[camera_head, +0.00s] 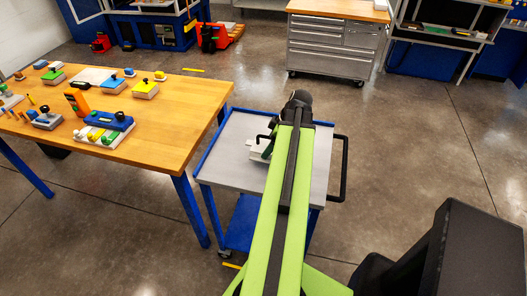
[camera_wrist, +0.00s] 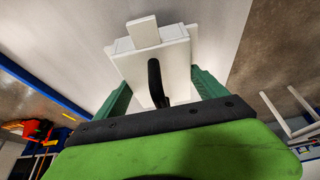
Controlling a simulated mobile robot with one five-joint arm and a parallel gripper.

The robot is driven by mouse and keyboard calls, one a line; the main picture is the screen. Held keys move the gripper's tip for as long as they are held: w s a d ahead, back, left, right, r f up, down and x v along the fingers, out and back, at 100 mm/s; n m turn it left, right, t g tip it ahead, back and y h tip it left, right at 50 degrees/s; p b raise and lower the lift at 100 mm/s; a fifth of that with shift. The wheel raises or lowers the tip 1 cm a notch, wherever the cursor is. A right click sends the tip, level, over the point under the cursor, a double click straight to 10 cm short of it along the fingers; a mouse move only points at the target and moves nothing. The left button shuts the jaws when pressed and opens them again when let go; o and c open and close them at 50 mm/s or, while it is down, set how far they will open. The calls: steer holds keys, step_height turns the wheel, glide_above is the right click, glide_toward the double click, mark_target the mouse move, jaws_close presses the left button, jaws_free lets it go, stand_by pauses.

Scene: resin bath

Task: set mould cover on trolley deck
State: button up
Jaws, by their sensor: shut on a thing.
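The mould cover is a white plate (camera_wrist: 150,66) with a raised white block at its far edge and a black handle, seen in the wrist view. My gripper (camera_wrist: 160,92) has its green fingers on either side of the cover, shut on it. In the head view the white cover (camera_head: 257,153) shows beside my arm, over the grey trolley deck (camera_head: 232,131). The deck also fills much of the wrist view (camera_wrist: 75,40). I cannot tell whether the cover touches the deck. My arm hides part of the deck and most of my gripper.
A wooden workbench (camera_head: 190,100) stands to the left, close to the trolley, with several blocks and tools on it. The trolley has a black push handle (camera_head: 344,170) on its right. A grey drawer cabinet (camera_head: 330,48) stands at the back.

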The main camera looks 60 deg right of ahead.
steer(key=f+b, duration=0.3)
steer(key=f, duration=0.1)
steer(key=shift+w+f+b, duration=0.1)
steer(key=shift+w+b, duration=0.15)
steer(key=shift+b, duration=0.05)
steer(key=shift+w+a+r, duration=0.15)
steer(key=shift+a+r, duration=0.05)
steer(key=shift+f, duration=0.1)
steer(key=o, duration=2)
steer(key=shift+r+p, duration=0.35)
steer(key=shift+p, duration=0.05)
steer(key=p+v, duration=1)
steer(key=v, duration=0.2)
steer(key=shift+f+p, duration=0.1)
steer(key=shift+p, duration=0.3)
steer(key=shift+f, duration=0.15)
